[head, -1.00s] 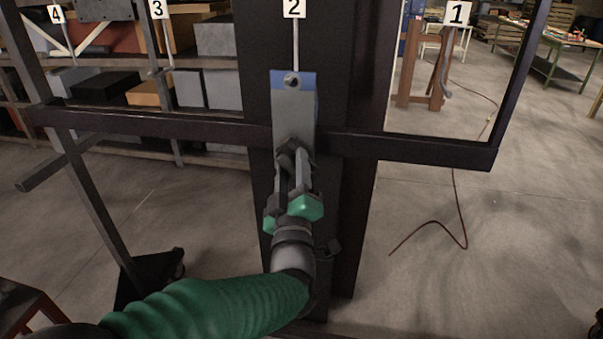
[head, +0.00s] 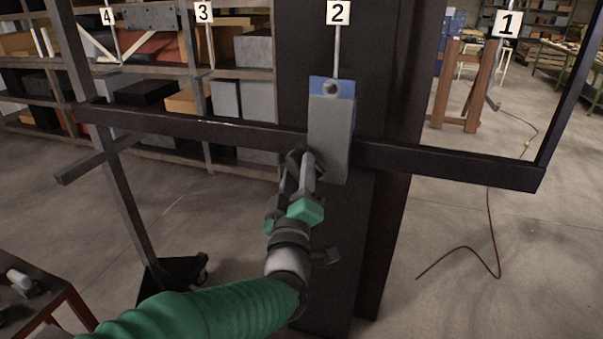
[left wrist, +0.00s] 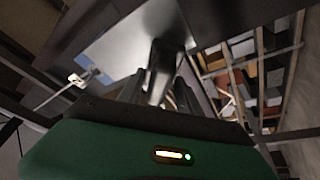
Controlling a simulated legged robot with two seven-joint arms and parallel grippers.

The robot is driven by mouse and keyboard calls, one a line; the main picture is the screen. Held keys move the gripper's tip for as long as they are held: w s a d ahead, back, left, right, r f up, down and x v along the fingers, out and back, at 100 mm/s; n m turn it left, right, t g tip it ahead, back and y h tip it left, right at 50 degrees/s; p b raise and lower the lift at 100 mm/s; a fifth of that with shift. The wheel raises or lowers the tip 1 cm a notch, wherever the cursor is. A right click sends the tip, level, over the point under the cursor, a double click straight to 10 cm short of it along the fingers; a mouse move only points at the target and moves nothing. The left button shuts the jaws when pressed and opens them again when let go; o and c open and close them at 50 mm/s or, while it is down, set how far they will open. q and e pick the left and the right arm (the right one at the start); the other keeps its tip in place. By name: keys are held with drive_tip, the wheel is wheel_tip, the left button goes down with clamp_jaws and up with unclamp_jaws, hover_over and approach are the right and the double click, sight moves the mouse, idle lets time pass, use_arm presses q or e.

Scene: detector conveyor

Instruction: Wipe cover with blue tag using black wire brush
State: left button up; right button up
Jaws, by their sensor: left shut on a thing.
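The cover with the blue tag (head: 332,125) is a grey plate with a blue top edge. It hangs from the hook under sign 2, in front of the dark frame bar. My left gripper (head: 300,172) is at its lower left edge, shut on a small dark thing, apparently the black wire brush (head: 294,160), mostly hidden by the fingers. Whether the brush touches the cover is unclear. In the left wrist view, the grey cover (left wrist: 120,48) lies behind the dark held thing (left wrist: 160,68). My right gripper is not in view.
A dark frame bar (head: 450,165) crosses behind the cover, with a wide dark post (head: 385,230) behind it. Signs 1, 3 and 4 mark other hooks. A red-legged table (head: 40,310) stands at lower left. Shelves with boxes (head: 240,100) are behind.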

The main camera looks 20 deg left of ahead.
use_arm(q)
drive_tip(key=shift+s+r, duration=0.2)
drive_tip(key=shift+s, duration=2.55)
drive_tip(key=shift+s, duration=0.1)
drive_tip(key=s, duration=0.3)
drive_tip(key=shift+a+r, duration=0.1)
drive_tip(key=shift+a, duration=0.05)
drive_tip(key=shift+w, duration=0.15)
